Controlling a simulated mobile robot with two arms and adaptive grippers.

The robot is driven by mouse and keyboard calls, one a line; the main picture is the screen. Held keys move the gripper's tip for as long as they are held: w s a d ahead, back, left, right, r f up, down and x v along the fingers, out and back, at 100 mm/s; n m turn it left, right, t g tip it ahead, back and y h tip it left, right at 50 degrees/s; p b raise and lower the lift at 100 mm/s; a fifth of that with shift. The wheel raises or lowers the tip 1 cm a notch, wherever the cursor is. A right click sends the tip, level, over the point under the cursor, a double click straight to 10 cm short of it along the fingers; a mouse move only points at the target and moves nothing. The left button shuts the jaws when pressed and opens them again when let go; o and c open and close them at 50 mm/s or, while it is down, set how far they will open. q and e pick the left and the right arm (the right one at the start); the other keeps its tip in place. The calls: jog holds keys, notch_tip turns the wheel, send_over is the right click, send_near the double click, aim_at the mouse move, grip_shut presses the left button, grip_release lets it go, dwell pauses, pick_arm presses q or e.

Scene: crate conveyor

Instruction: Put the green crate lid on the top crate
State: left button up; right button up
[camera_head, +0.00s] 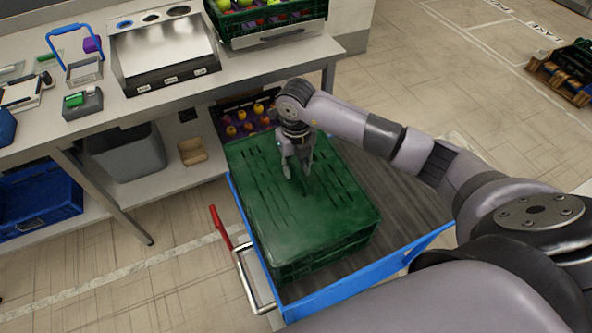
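The green crate lid (262,203), a flat slotted panel, covers the green top crate (325,253) on the cart. Its near edge lines up with the crate's walls; I cannot tell whether it is fully seated. My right gripper (300,172) points down over the far middle part of the lid. Its two fingers look a little apart, with their tips at or just above the lid; I cannot tell whether they hold any part of it. The inside of the crate is hidden under the lid. My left gripper is out of view.
The crate stands on a blue-edged cart (363,286) with a red-gripped handle (221,226). Beyond is a workbench (120,108) with a metal bin (161,59), a crate of green fruit (274,22) and tools. A crate of fruit (240,122) sits behind the lid. Floor is open at right.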

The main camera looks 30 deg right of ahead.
aim_at(296, 170)
notch_tip(296, 170, up, 10)
jog(key=b, duration=0.2)
dwell(0.6)
